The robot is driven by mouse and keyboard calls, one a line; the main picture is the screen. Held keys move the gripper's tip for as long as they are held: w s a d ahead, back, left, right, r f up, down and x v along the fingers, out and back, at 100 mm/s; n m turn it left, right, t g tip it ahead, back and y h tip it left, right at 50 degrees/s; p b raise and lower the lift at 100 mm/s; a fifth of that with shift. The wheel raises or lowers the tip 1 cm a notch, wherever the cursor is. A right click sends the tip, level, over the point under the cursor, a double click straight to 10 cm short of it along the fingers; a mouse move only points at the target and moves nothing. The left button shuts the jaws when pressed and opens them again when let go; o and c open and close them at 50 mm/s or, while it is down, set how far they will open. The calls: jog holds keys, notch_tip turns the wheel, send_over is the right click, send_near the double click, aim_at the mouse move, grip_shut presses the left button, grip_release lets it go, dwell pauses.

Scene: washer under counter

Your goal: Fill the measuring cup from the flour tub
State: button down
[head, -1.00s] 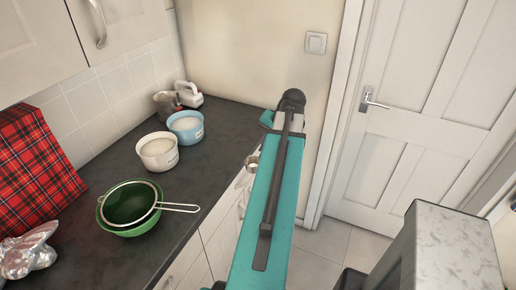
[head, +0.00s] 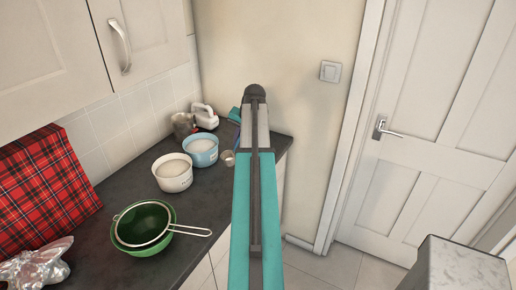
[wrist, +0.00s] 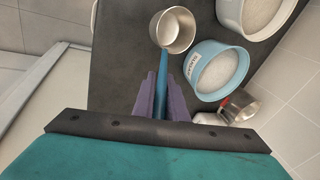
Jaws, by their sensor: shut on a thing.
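My gripper (wrist: 162,88), with purple fingers, is shut on the blue handle of the measuring cup. The metal cup (wrist: 173,31) looks empty, its open top facing the wrist camera. It also shows in the head view (head: 228,158), just right of the blue tub. The blue tub (wrist: 192,72) and the white tub (wrist: 232,28) both hold pale white contents and carry small labels. I cannot read which is flour. They also show on the counter in the head view, blue tub (head: 199,157) behind white tub (head: 173,186). My arm hides most of the gripper there.
A metal container (head: 183,125) and a white appliance (head: 205,116) stand behind the blue tub on the dark counter (head: 115,192). A sieve (head: 143,224) rests on a green bowl (head: 150,248) nearer me. Foil (head: 35,268) and a red tartan item (head: 42,185) are at left.

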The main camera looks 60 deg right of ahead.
jog(key=w+a+r+n+p, duration=0.1)
jog(key=w+a+r+n, duration=0.1)
jog(key=w+a, duration=0.6)
jog(key=w+a+r+n+p, duration=0.1)
jog(key=w+a+r+n, duration=0.1)
jog(key=w+a, duration=0.6)
jog(key=w+r, duration=0.1)
jog(key=w, duration=0.5)
jog(key=shift+r+p, duration=0.2)
jog(key=shift+p, duration=0.2)
jog(key=shift+f, duration=0.1)
jog(key=shift+f+b, duration=2.45)
jog(key=shift+f, duration=2.5)
jog(key=shift+r, duration=0.1)
notch_tip(320, 180, up, 9)
jog(key=p, duration=0.5)
